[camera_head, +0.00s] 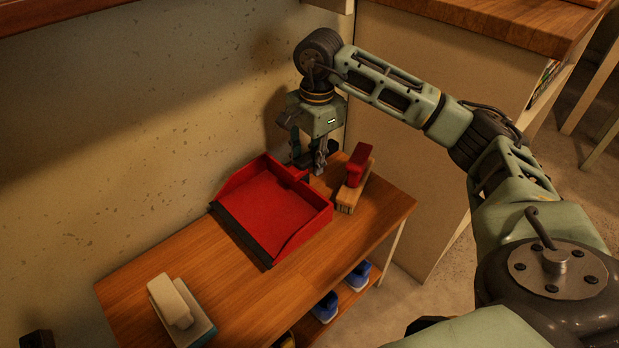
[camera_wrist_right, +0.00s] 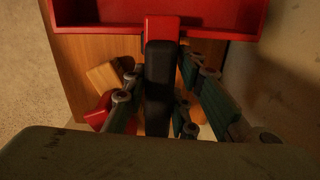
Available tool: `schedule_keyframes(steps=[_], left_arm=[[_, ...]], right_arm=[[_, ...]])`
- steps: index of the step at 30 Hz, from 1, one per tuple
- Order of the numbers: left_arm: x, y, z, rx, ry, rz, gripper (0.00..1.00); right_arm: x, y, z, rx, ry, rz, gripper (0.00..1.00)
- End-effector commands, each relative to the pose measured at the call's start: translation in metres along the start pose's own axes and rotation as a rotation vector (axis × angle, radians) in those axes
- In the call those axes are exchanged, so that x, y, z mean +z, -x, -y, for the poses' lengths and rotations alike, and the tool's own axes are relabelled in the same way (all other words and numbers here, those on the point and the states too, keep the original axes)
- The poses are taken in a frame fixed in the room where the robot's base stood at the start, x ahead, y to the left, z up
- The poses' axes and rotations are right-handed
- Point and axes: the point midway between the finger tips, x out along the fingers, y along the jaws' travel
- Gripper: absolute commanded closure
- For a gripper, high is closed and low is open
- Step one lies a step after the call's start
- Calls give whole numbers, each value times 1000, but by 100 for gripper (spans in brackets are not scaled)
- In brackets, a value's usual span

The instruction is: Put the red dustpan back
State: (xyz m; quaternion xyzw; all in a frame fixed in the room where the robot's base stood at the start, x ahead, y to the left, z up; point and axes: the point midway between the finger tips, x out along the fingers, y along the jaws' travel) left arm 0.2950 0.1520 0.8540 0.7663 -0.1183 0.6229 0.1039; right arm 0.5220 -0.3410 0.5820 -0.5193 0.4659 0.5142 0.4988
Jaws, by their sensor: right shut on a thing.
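The red dustpan (camera_head: 275,205) lies on the wooden bench (camera_head: 130,300), its dark front lip toward the lower left. In the right wrist view its red pan (camera_wrist_right: 220,18) is at the top, and its black handle (camera_wrist_right: 160,75) runs down between the fingers. My right gripper (camera_head: 310,167) is shut on the handle at the back of the pan, low over the bench top. The wrist view shows the fingers (camera_wrist_right: 165,105) on both sides of the handle. Whether the pan rests fully on the bench is hard to tell. My left gripper is not in view.
A red-handled brush (camera_head: 357,168) with a wooden block stands right of the dustpan, close to my gripper. A pale brush or sponge (camera_head: 172,300) lies at the bench's near left. Blue-and-white items (camera_head: 325,305) sit on the lower shelf. A wall and a cabinet (camera_head: 440,90) border the bench.

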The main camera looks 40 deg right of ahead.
Motion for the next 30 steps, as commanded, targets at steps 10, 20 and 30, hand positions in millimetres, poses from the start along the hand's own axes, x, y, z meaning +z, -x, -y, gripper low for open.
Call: schedule_keyframes(steps=[10, 20, 30], left_arm=[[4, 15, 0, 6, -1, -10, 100], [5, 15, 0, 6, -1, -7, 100], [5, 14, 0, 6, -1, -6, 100]], right_arm=[[-1, -46, -2, -1, 0, 1, 100], [-1, -48, -2, 0, 0, 1, 100], [-1, -48, -2, 1, 0, 0, 56]])
